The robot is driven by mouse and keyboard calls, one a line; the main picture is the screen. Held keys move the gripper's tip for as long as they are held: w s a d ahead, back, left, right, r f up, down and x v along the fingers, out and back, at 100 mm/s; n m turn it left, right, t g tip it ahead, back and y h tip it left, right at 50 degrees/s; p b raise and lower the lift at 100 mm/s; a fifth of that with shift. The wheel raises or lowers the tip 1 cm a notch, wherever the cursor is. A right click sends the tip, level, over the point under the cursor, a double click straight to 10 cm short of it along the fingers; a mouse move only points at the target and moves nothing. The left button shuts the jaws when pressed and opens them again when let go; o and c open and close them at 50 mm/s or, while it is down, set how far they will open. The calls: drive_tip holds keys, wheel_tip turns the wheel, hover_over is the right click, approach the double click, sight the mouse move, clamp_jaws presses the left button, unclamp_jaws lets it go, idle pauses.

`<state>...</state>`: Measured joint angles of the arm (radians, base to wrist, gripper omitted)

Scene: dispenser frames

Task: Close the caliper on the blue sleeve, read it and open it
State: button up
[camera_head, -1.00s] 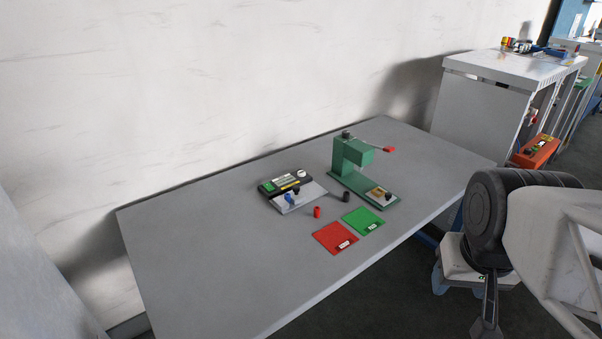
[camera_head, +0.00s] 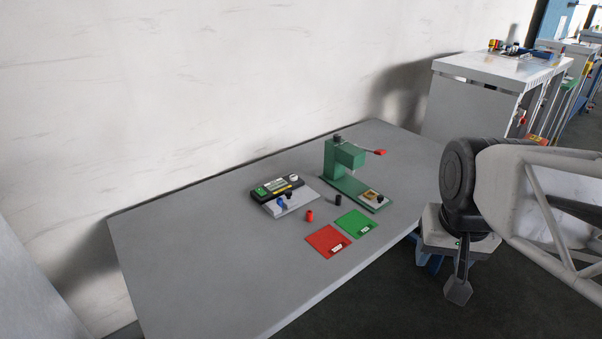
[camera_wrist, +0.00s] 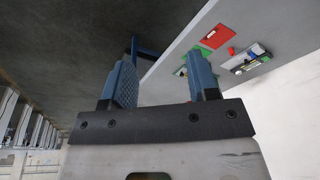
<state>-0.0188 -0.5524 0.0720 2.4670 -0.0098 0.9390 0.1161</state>
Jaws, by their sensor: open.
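The caliper (camera_head: 277,187) is a dark device with a green display on a light grey plate, at the middle of the table. A small blue sleeve (camera_head: 281,203) stands at its front side, with a black knob beside it; I cannot tell how wide the caliper's jaws stand. The caliper also shows small at the upper right of the wrist view (camera_wrist: 243,66). My gripper (camera_head: 458,289) hangs off the table's right front side, well apart from the caliper. In the wrist view its two blue fingers (camera_wrist: 162,78) stand wide apart with nothing between them.
A green press (camera_head: 345,165) with a red-tipped lever stands right of the caliper. A red sleeve (camera_head: 310,216) and a black sleeve (camera_head: 338,200) stand near red (camera_head: 326,241) and green (camera_head: 357,223) mats. The table's (camera_head: 190,260) left part is bare. A white cabinet (camera_head: 470,105) stands behind right.

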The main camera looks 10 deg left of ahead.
drive_tip(key=w+a+r+m, duration=0.1)
drive_tip(key=w+a, duration=0.1)
drive_tip(key=w, duration=0.6)
drive_tip(key=w+a+r+m, duration=0.1)
drive_tip(key=w+a+m, duration=0.15)
drive_tip(key=w, duration=0.45)
drive_tip(key=m+g, duration=0.2)
drive_tip(key=m, duration=0.6)
hover_over(289, 191)
drive_tip(key=shift+n, duration=0.25)
drive_tip(key=f, duration=2.3)
drive_tip(key=shift+s+d+f, duration=0.2)
drive_tip(key=shift+w+a+f, duration=0.15)
drive_tip(key=shift+a+f, duration=0.05)
drive_tip(key=shift+f, duration=0.15)
drive_tip(key=shift+f, duration=3.75)
clamp_jaws()
